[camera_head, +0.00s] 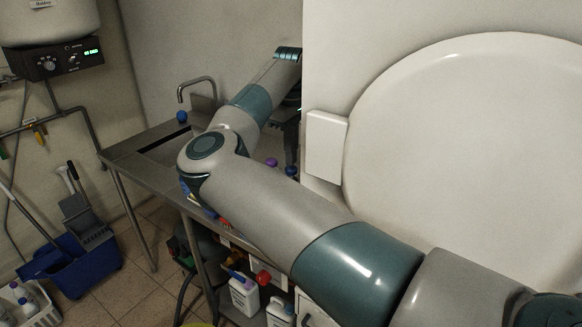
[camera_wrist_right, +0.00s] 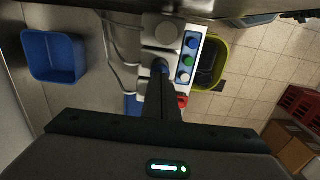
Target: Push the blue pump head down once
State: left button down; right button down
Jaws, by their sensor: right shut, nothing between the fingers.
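In the head view a blue pump head (camera_head: 291,171) shows just below my right gripper (camera_head: 290,158), beside a purple one (camera_head: 271,162). My arm hides what stands under them. In the right wrist view the shut, empty fingers of my right gripper (camera_wrist_right: 163,78) point at a round blue top (camera_wrist_right: 160,65), which they partly cover. Whether they touch it I cannot tell. My left gripper is not in view.
A metal sink counter (camera_head: 130,153) with a tap (camera_head: 196,88) runs behind my arm. A white wall box (camera_head: 327,146) is close on the right. The wrist view shows a blue bin (camera_wrist_right: 54,35), a yellow bin (camera_wrist_right: 213,82) and a white holder with blue and green tops (camera_wrist_right: 189,61).

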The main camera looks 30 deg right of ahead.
aim_at(291, 168)
jog(key=shift+f, duration=0.2)
jog(key=shift+f+b, duration=1.1)
jog(key=shift+f, duration=0.15)
jog(key=shift+r, duration=0.15)
jog(key=shift+r+p, duration=0.5)
jog(key=shift+r, duration=0.7)
jog(key=shift+r, duration=0.1)
notch_tip(291, 168, up, 6)
jog(key=shift+f+p, duration=0.1)
jog(key=shift+p, duration=1.05)
